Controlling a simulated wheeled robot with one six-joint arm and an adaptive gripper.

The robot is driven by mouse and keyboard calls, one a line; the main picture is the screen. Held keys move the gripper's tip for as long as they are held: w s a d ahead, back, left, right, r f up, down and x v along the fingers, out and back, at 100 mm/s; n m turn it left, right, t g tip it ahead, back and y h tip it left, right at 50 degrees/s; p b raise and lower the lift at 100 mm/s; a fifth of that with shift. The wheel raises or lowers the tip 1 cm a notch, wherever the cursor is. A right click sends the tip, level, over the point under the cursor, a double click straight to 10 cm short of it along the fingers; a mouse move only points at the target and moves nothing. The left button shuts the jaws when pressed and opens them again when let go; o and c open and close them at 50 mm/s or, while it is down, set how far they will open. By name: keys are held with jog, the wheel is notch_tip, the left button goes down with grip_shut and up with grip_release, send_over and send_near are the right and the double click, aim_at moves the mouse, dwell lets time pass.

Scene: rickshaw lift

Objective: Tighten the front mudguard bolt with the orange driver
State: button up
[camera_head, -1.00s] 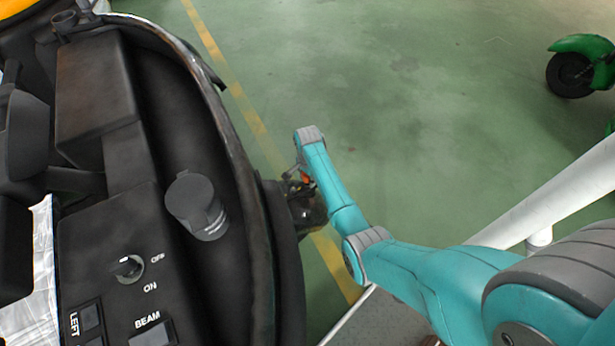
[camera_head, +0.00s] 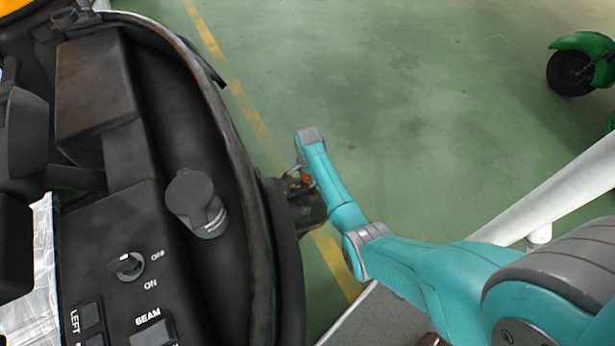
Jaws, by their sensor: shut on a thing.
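My gripper (camera_head: 300,180) is at the end of the teal arm, low beside the outer edge of the black vehicle front. A small orange part, likely the orange driver (camera_head: 306,179), shows between the gripper and the vehicle; most of it is hidden. The gripper is shut on it. A dark rounded part (camera_head: 308,209) sticks out from the vehicle just below the gripper in the picture. I cannot tell whether it belongs to the mudguard. The mudguard bolt and the driver's tip are hidden.
The black dashboard (camera_head: 95,240) with a knob (camera_head: 127,265), switches and a round cap (camera_head: 196,203) fills the left. A white sloping bar (camera_head: 560,190) is at right. A green vehicle with a black wheel (camera_head: 571,74) stands far right. The green floor between is clear.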

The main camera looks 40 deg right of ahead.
jog(key=m, duration=1.3)
jog(key=shift+r, duration=3.5)
